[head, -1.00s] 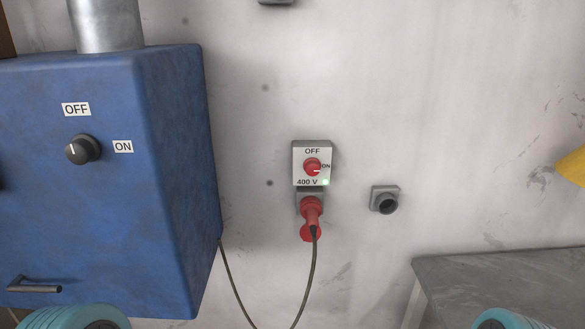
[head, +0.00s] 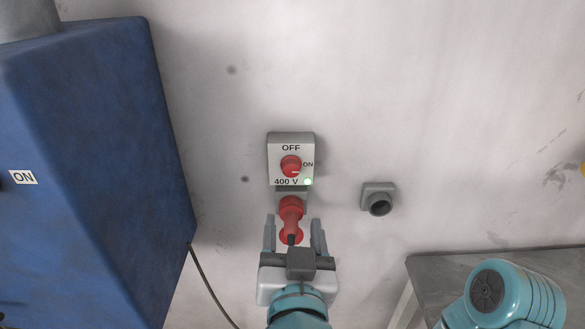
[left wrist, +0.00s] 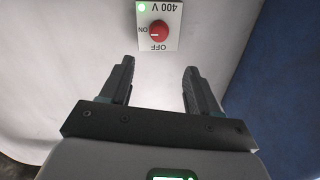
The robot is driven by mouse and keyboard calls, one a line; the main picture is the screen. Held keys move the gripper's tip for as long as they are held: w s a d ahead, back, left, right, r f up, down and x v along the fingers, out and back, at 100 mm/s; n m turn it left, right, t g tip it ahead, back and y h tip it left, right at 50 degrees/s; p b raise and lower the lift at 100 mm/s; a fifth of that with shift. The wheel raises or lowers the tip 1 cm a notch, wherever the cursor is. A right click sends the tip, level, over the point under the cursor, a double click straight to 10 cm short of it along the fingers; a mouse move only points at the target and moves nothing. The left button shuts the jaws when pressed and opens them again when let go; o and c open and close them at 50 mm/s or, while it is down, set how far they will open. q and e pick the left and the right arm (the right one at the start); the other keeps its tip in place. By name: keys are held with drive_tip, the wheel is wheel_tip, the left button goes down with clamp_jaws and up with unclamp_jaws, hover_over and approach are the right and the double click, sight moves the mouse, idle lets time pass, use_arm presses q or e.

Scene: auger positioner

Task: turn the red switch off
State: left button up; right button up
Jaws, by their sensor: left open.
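The red switch (head: 291,166) is a round knob on a pale plate (head: 275,150) marked OFF above, ON at right and 400 V below. Its white mark points right, toward ON, and a green lamp (head: 308,182) is lit. It also shows upside down in the left wrist view (left wrist: 159,31). My left gripper (head: 294,222) is open and empty, below the switch and in front of the red plug (head: 291,207). In the left wrist view its fingers (left wrist: 157,75) are apart, with the switch beyond the tips. My right gripper is not in view.
A blue cabinet (head: 110,170) with its own ON label stands at the left. A grey socket (head: 378,199) is on the wall to the right of the plug. A grey bench (head: 440,268) is at lower right.

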sight(291, 173)
use_arm(q)
drive_tip(key=w+p, duration=0.2)
drive_tip(key=w, duration=1.2)
drive_tip(key=shift+w+a+p, duration=0.1)
drive_tip(key=shift+w+p, duration=0.2)
drive_tip(key=shift+p, duration=0.05)
drive_tip(key=shift+w+a+f, duration=0.1)
drive_tip(key=shift+w, duration=0.15)
drive_tip(key=shift+s, duration=0.1)
drive_tip(key=c, duration=1)
